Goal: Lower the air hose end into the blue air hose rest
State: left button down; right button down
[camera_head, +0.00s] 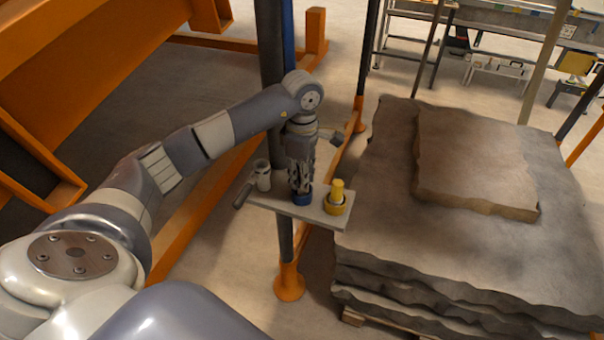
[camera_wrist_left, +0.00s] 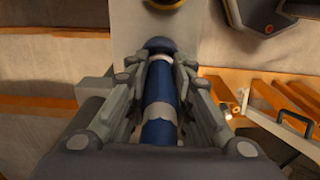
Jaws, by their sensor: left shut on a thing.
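My left gripper (camera_head: 301,188) is over the small grey shelf (camera_head: 285,208) and points down. It is shut on the dark blue air hose end (camera_wrist_left: 160,105), which lies between its fingers in the left wrist view. The blue air hose rest (camera_head: 303,199) is on the shelf right below the fingertips in the head view. My right gripper is not in view.
A yellow object stands in a yellow holder (camera_head: 336,207) just right of the blue rest. A grey-white cup-like part (camera_head: 262,175) is at the shelf's left. Stacked stone slabs (camera_head: 450,230) stand to the right. An orange post foot (camera_head: 289,283) is below the shelf.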

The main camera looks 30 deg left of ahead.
pick_arm(q)
jog(key=c, duration=1.3)
grip_release()
jog(key=shift+c, duration=0.2)
notch_tip(320, 180, up, 12)
